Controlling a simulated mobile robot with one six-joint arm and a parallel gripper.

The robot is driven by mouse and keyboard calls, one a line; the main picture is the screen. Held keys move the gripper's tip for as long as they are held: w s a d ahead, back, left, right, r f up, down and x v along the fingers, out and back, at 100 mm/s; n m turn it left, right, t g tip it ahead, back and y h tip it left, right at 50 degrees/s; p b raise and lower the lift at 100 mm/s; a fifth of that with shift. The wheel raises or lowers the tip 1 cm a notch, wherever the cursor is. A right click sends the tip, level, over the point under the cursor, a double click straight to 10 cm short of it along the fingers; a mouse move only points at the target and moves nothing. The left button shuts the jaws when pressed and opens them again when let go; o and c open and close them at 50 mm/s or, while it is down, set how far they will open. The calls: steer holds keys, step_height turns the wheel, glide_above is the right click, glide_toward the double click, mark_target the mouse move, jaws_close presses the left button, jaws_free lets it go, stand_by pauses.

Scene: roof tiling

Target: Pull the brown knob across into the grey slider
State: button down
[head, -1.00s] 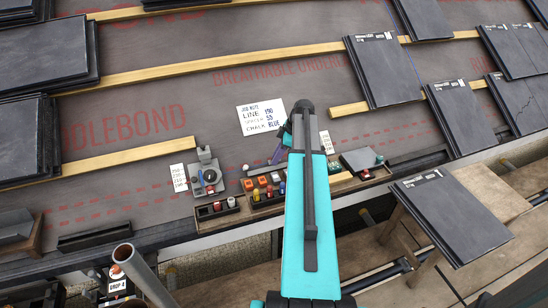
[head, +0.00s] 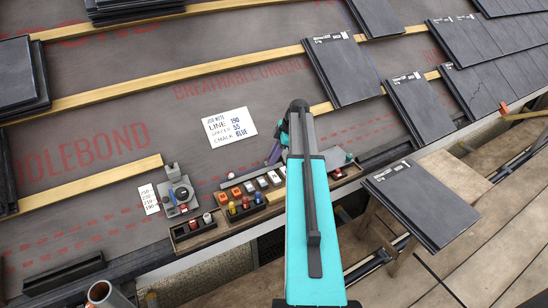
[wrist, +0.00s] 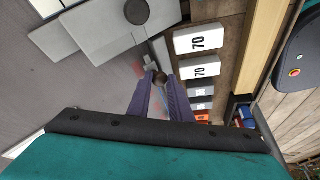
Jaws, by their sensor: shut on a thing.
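In the wrist view my gripper (wrist: 161,82) has two purple fingers that come together around a small brown knob (wrist: 160,76). The knob shows between the fingertips. A pale grey piece (wrist: 151,65) lies just beyond the knob, touching or very close; I cannot tell if it is the grey slider. A larger grey plate (wrist: 95,28) with a dark round dial (wrist: 137,11) is at the top. In the head view the purple fingers (head: 275,153) show left of my teal arm; the knob cannot be made out there. The arm hides part of the bench behind it.
White blocks marked 70 (wrist: 201,40) stand in a row close to the right of my fingers. A wooden tray (head: 195,231) holds small coloured pieces. A paper note (head: 229,127) lies above. Slates (head: 342,70) lie at right.

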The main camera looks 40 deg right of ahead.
steer(key=shift+s+a+f, duration=0.1)
steer(key=shift+s, duration=0.2)
steer(key=c, duration=1.9)
jaws_free()
steer(key=shift+a, duration=0.1)
steer(key=shift+w, duration=0.15)
steer(key=v, duration=1.4)
steer(key=shift+w, duration=0.1)
